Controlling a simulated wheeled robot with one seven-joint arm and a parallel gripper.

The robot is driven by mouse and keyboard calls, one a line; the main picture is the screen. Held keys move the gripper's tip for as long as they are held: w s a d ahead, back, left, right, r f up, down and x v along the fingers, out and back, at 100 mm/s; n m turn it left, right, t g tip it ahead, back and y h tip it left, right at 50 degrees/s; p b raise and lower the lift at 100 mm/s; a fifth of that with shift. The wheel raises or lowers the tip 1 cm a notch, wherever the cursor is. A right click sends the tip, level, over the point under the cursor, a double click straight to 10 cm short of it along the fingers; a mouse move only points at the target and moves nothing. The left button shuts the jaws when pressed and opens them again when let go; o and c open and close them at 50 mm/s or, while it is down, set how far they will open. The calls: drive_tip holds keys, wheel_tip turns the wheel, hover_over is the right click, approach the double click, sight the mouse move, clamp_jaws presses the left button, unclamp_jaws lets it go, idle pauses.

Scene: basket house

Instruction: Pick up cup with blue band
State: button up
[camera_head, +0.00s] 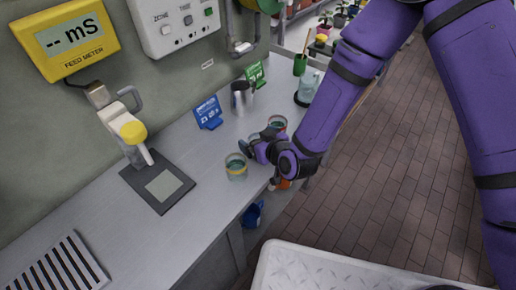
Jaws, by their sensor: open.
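My purple arm reaches down from the upper right, and my gripper (249,146) is over the front part of the grey counter (105,222). Its jaws are open. A clear cup with a yellowish band (236,169) stands just below and left of the gripper in the picture. A cup with a red band (278,122) stands beyond it. Something glassy beside the fingers is mostly hidden, and I cannot tell whether it is another cup. I cannot make out a blue band on any cup. Whether the fingers touch a cup is also unclear.
A blue sign (208,113), a metal cup (241,98) and a green sign (255,76) stand along the wall. A glass jug (308,86) stands farther back. A dark scale (158,184) and a slotted grate (55,270) lie left. Brick floor (370,185) is open right.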

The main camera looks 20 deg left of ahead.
drive_tip(key=shift+w+a+f, duration=0.1)
drive_tip(key=shift+w+a, duration=0.1)
drive_tip(key=shift+a, duration=0.05)
drive_tip(key=c, duration=1)
drive_tip(key=shift+c, duration=0.2)
